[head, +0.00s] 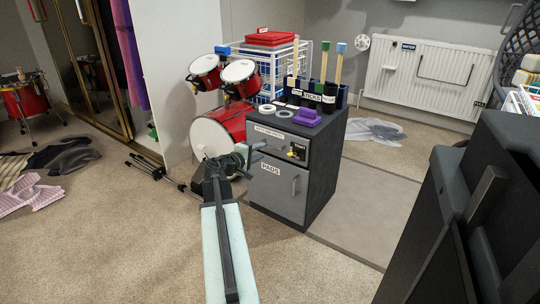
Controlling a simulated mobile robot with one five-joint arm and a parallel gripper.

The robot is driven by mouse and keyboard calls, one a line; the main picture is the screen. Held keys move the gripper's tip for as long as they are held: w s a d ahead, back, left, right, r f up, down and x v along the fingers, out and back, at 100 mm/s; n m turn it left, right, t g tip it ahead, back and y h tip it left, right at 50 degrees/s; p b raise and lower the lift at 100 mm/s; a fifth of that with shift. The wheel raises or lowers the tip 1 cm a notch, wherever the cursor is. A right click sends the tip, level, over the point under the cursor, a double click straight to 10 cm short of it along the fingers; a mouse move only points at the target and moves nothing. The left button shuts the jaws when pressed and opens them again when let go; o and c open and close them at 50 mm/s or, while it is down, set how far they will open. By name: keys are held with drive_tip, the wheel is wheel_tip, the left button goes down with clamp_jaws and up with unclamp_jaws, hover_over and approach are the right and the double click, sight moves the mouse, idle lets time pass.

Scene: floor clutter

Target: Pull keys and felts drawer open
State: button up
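A small grey cabinet (319,178) stands on the carpet in the middle of the head view. Its upper front is a drawer (279,143) with a white label that is too small to read surely. The drawer looks shut. Below it is a door (272,193) labelled PADS with a vertical handle (294,186). My gripper (247,157) is at the left part of the drawer front, at about drawer height. I cannot tell whether the fingers touch anything or are open.
On the cabinet top are tape rolls (284,113), a purple item (307,117) and dark stick holders (329,98). A red drum kit (218,128) stands close behind at left. Clothes (48,167) lie at far left. A large dark object (460,215) fills the right foreground.

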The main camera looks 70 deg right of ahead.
sight(270, 147)
drive_tip(key=b+x, duration=0.1)
drive_tip(key=x, duration=0.6)
drive_tip(key=shift+d+b, duration=0.35)
clamp_jaws()
idle(0.6)
